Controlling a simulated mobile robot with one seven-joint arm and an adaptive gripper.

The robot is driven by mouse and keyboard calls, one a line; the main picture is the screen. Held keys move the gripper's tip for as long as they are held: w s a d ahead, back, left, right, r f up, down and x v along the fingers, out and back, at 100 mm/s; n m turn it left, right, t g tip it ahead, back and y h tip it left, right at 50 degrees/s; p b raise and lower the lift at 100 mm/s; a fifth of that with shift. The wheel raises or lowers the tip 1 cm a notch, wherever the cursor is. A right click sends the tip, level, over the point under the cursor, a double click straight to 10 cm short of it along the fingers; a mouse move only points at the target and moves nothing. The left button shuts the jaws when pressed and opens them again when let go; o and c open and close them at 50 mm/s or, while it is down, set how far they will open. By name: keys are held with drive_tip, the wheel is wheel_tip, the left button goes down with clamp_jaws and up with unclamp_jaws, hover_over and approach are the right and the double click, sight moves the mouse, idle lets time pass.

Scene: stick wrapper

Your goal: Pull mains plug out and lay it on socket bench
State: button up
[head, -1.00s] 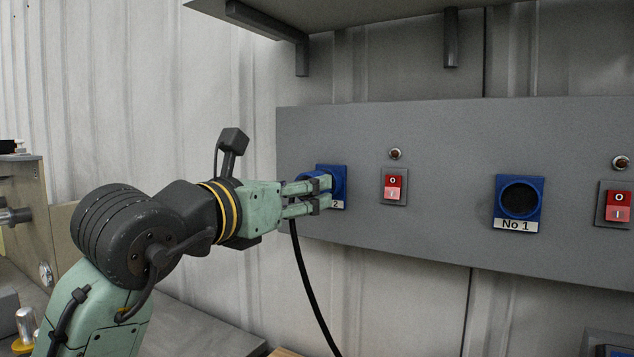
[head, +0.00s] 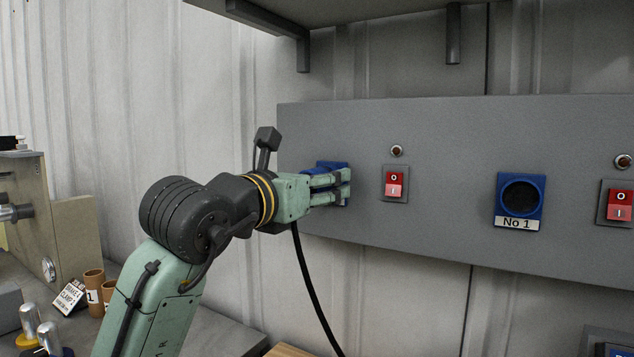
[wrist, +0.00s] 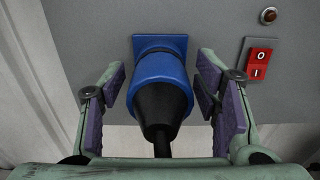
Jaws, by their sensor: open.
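The mains plug (wrist: 162,98) has a blue body and a black tapered cable end. In the wrist view it sits in the blue socket (wrist: 160,43) on the grey panel, between my gripper's two fingers. My gripper (wrist: 161,100) is open, with its purple pads on either side of the plug; a gap shows on the left, and the right pad is close to it. In the head view my gripper (head: 345,188) covers most of this socket and the plug. The black cable (head: 311,285) hangs down below my gripper. The socket bench itself cannot be told clearly.
To the right on the grey panel (head: 440,140) are a red switch (head: 394,184), an indicator lamp (head: 397,151) and an empty socket labelled No 1 (head: 520,197). A shelf with brackets (head: 454,35) overhangs above. Brown cups (head: 94,285) stand on a bench at left.

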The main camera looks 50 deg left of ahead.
drive_tip(key=shift+c, duration=0.4)
idle(0.3)
drive_tip(key=c, duration=1.1)
drive_tip(key=o, duration=1.2)
drive_tip(key=shift+s, duration=0.15)
drive_tip(key=shift+s+d, duration=0.15)
drive_tip(key=shift+s, duration=0.2)
drive_tip(key=shift+c, duration=0.5)
drive_tip(key=c, duration=1.2)
